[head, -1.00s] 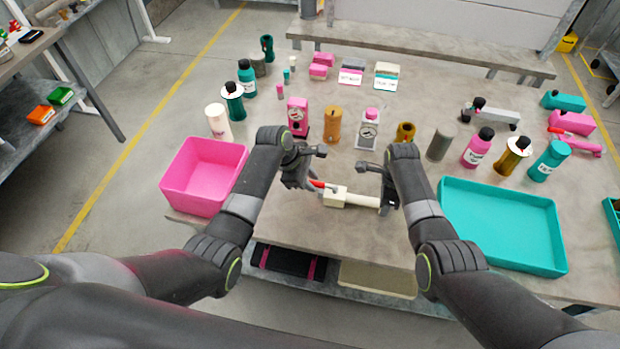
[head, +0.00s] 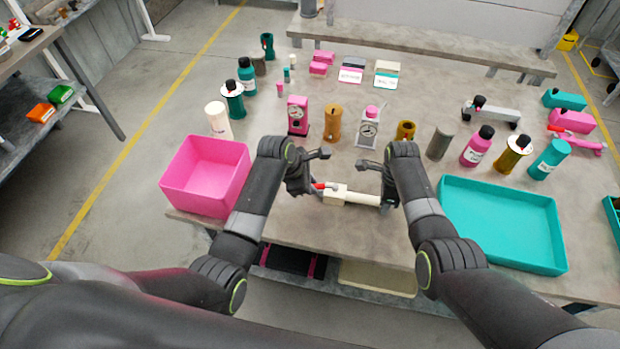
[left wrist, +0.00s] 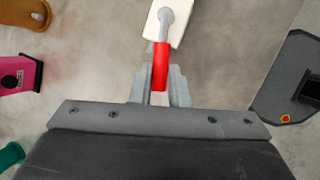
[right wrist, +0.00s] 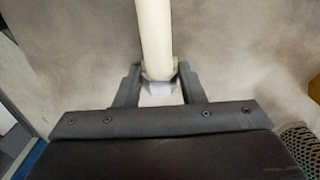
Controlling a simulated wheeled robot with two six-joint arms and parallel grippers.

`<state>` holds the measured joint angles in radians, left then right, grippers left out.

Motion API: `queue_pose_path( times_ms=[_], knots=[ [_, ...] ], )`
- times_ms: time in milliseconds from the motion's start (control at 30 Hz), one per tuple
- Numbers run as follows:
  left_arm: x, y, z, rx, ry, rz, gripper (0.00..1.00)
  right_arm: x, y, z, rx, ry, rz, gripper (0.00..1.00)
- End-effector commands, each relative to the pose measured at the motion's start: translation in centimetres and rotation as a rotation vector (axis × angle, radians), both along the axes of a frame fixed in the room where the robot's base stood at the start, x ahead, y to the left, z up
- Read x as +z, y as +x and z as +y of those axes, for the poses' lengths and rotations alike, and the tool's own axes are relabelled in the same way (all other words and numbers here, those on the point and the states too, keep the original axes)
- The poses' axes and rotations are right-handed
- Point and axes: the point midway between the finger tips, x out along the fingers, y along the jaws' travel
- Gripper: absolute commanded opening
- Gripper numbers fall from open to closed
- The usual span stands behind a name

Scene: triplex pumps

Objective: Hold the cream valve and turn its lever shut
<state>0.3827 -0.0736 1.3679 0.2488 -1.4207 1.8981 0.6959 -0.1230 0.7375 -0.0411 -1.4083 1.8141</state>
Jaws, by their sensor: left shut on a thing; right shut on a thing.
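The cream valve (head: 352,197) is held level near the table's front edge, with its pipe running right from a block-like body. The body also shows in the left wrist view (left wrist: 181,28). Its red lever (left wrist: 160,66) sits on a grey stem and points from the body towards my left gripper (left wrist: 160,92). My left gripper is shut on the lever's red end; in the head view it is at the valve's left (head: 314,188). My right gripper (right wrist: 158,82) is shut on the cream pipe's end, at the valve's right in the head view (head: 383,198).
A pink bin (head: 205,176) stands left of my left arm, and a teal tray (head: 503,262) lies right of my right arm. Bottles, gauges and cylinders stand in a row behind the valve, including a white gauge (head: 368,130). The tabletop just behind the valve is bare.

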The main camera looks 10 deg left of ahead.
Motion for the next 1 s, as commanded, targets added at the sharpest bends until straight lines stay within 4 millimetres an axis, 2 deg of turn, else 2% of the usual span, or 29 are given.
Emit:
queue_pose_path(
  times_ms=[433,1000],
  knots=[
    [-0.1,-1.6,-0.7,0.24,0.0,0.002,0.0,0.0,0.0,0.0,0.001,0.0,0.001,0.0],
    [0.0,-1.8,-0.8,0.278,0.0,0.001,0.0,0.0,0.0,0.0,0.0,0.0,0.001,0.0]
  ],
)
